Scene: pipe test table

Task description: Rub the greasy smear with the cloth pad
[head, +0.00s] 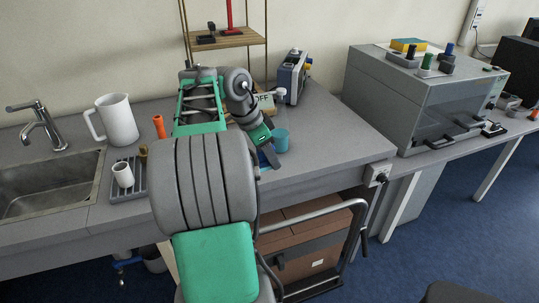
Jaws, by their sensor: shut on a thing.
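My gripper (268,157) points down at the counter, right of my raised arm. It is shut on a blue piece, apparently the cloth pad (264,163), of which only a small part shows. The pad is low, close to the counter top; whether it touches is not clear. The greasy smear cannot be made out; my arm and gripper cover much of the counter there.
A white jug (117,120), drying rack (128,183) and sink (45,187) are left. The counter's right part is clear.

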